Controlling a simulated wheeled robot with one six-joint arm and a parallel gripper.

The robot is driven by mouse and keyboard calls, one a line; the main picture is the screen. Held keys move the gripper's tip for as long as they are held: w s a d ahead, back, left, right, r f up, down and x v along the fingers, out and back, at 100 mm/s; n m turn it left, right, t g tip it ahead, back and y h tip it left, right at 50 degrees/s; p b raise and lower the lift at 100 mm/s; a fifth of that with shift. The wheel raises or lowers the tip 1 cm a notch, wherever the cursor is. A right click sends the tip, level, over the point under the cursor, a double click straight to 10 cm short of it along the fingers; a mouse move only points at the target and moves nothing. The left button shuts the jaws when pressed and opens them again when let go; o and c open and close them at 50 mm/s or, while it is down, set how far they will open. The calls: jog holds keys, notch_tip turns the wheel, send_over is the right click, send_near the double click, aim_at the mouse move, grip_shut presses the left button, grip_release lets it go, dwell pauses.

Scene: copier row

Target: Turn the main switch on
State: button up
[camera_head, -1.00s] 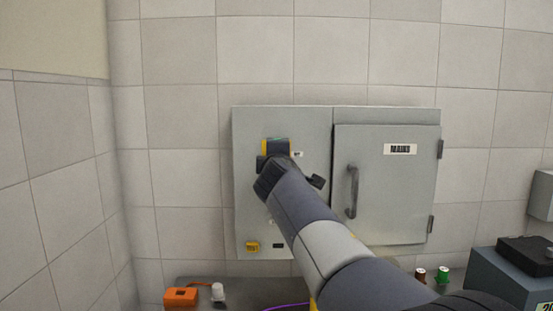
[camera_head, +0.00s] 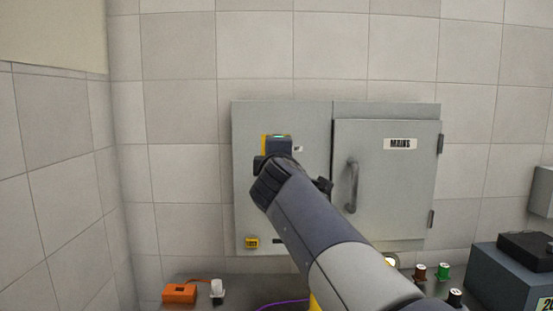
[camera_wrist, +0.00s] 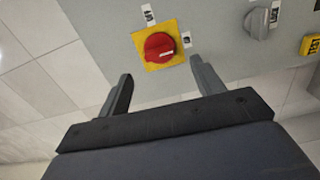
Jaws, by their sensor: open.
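The main switch (camera_wrist: 158,47) is a red rotary knob on a yellow square plate, set on the grey panel. In the head view my gripper (camera_head: 276,150) covers the knob, and only a strip of the yellow plate (camera_head: 264,144) shows. I cannot tell whether the fingers touch the plate.
A grey knob (camera_wrist: 259,23) and a yellow button (camera_wrist: 311,44) share the panel. The cabinet door (camera_head: 395,195) marked MAINS is closed, its handle (camera_head: 352,187) right of my arm. An orange box (camera_head: 180,293) and a dark-topped box (camera_head: 520,270) stand below.

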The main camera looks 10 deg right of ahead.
jog(key=shift+s+a, duration=0.2)
jog(key=shift+s, duration=0.8)
jog(key=shift+s+a, duration=0.15)
jog(key=shift+s, duration=0.8)
jog(key=w+d+p, duration=0.2)
jog(key=w, duration=0.8)
jog(key=shift+w, duration=0.35)
jog(key=s+a+b, duration=0.2)
jog(key=s, duration=0.9)
jog(key=w+d+n+p, duration=0.2)
jog(key=w+n+p, duration=0.9)
jog(key=n, duration=0.7)
jog(key=p, duration=0.3)
